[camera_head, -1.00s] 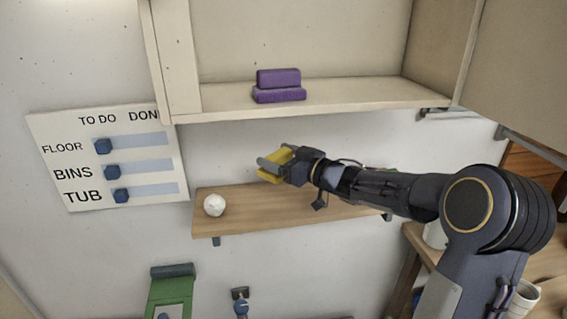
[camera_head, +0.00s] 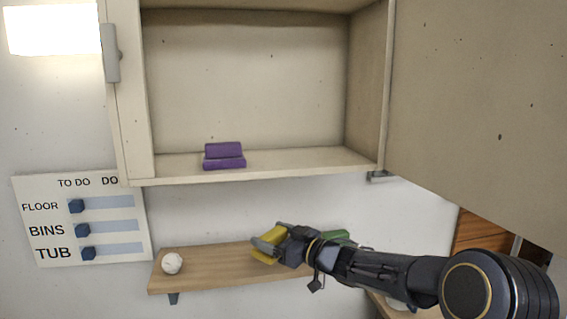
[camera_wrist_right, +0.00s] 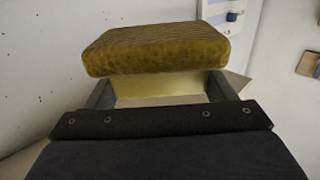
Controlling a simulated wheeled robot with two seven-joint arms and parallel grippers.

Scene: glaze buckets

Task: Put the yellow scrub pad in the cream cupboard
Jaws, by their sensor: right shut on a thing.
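The yellow scrub pad (camera_head: 267,241) is between the fingers of my right gripper (camera_head: 270,239), which is shut on it above the wooden shelf. The right wrist view shows the pad (camera_wrist_right: 158,46) up close, sticking out past the fingertips. The cream cupboard (camera_head: 250,178) is above, with its door (camera_head: 480,100) swung open to the right. Its inside is in full view. My left gripper is not in view.
The wooden shelf (camera_head: 215,268) below carries a white crumpled ball (camera_head: 172,263) at its left end and a green thing (camera_head: 337,237) behind my right arm. A chore board (camera_head: 80,220) hangs at left. The cupboard floor is bare right of the purple blocks.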

